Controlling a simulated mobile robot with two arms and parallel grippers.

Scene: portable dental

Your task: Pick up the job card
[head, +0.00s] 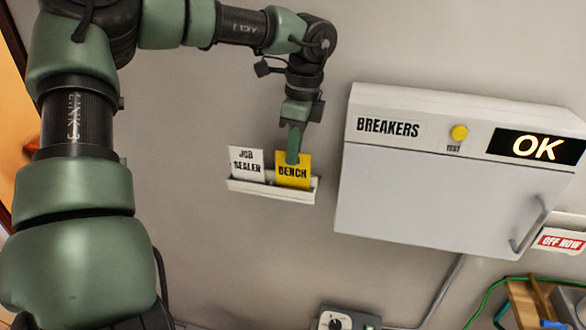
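The job card (246,164) is white and reads "JOB SEALER". It stands upright on the left side of a small white wall holder (262,189). A yellow card (294,176) reading "BENCH" stands beside it on the right in the same holder. My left gripper (293,156) points down, with its green fingertips over the upper part of the yellow card, to the right of the job card. The fingers overlap in this view, so I cannot tell whether they are apart or touch the yellow card. My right gripper is not in view.
A white breaker box (420,190) with a yellow test button (459,133) and an "OK" display (539,147) is right of the holder. A holder with a red "OFF NOW" label (562,240) is at the far right. A dial unit (336,319) is at the bottom.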

